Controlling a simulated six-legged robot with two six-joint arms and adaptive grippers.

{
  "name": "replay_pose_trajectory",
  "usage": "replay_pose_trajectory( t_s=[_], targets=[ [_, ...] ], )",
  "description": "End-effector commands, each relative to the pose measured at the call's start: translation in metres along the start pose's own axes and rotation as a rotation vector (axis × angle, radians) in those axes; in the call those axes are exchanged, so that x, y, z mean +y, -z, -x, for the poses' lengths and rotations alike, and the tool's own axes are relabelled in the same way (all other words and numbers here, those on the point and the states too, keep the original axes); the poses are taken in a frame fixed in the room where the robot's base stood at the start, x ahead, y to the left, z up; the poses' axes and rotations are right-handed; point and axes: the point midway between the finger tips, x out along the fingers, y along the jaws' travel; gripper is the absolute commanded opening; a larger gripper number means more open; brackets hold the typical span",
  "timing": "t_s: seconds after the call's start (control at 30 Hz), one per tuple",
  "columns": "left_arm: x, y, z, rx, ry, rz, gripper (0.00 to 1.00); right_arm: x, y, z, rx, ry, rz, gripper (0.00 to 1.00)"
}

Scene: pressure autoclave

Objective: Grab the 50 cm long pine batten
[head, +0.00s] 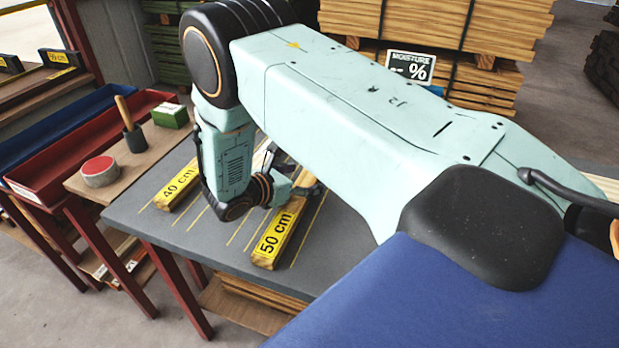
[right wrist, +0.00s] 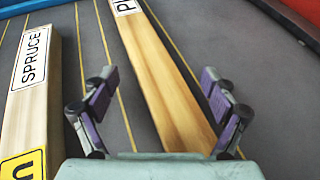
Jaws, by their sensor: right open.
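The batten with the yellow 50 cm tag (head: 272,243) lies on the grey table, its far part partly hidden by my right gripper (head: 300,187). In the right wrist view a wooden batten (right wrist: 165,75), apparently the same one, runs between the two fingers of my right gripper (right wrist: 160,100). A white label starting with P is cut off at its far end. The fingers are open, one on each side, with a gap to the wood. A second batten (right wrist: 32,105), marked SPRUCE, lies to the left; it seems to be the 40 cm one (head: 177,188). My left gripper is not seen.
The grey table (head: 130,212) has yellow lines. Stacked boards (head: 430,20) stand behind.

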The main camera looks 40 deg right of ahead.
Motion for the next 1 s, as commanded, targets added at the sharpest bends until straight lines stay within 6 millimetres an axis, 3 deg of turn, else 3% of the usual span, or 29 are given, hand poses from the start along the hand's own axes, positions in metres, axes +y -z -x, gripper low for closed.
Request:
replay_pose_trajectory(
  t_s=[0.9,1.0],
  targets=[
    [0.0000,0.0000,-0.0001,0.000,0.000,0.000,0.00,-0.0021,-0.0003,-0.0041,0.003,0.002,0.000,0.10],
    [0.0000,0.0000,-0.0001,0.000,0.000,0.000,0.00,-0.0022,-0.0004,-0.0041,0.002,0.002,0.000,0.10]
  ],
)
